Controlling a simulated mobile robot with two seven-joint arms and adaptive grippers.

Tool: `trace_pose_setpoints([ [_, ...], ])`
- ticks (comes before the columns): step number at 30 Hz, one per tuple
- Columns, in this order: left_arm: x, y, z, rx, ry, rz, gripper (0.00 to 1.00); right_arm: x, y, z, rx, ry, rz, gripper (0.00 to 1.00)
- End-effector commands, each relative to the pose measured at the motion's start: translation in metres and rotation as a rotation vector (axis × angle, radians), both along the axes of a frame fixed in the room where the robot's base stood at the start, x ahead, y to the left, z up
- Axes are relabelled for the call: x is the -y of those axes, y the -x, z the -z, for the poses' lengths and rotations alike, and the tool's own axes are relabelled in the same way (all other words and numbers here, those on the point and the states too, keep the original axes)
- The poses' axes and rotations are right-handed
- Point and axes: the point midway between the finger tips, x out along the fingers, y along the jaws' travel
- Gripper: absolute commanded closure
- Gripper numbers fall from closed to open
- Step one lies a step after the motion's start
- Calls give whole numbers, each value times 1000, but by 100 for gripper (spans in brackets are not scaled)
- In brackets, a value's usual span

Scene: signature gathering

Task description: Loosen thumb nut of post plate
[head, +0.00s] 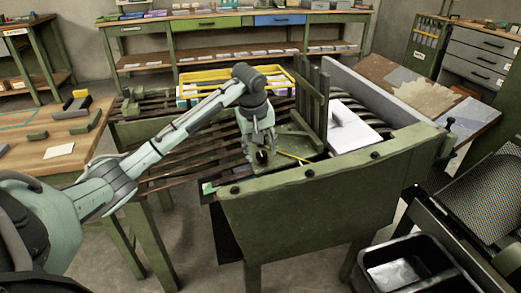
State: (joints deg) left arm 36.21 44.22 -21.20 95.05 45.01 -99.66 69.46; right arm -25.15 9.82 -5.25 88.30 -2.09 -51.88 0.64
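My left arm reaches in from the left, and its gripper (262,156) points down at the near end of a green plate (298,146). The plate lies on the slatted bed of a green machine, beside upright green posts (312,92). A dark round shape sits at the fingertips. I cannot tell whether it is the thumb nut or part of the fingers, nor whether the fingers are open or shut. My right gripper is out of view.
Dark knobs (309,172) line the machine's front panel (330,200). A white stack (353,130) lies right of the posts. A yellow-rimmed tray (205,76) stands behind my arm. A wooden table (50,150) is at left, a black bin (408,268) at lower right.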

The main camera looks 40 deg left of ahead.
Motion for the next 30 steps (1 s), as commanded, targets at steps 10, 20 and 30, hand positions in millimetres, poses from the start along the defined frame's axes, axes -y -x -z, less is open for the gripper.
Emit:
trace_pose_setpoints([
  [10, 0, 1, -4, -1, -1, 1, 50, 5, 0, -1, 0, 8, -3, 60],
  [20, 3, 17, -63, 3, -1, 1, 50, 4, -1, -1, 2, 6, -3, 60],
  [30, 6, 31, -111, 1, -1, 1, 50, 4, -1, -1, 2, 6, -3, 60],
])
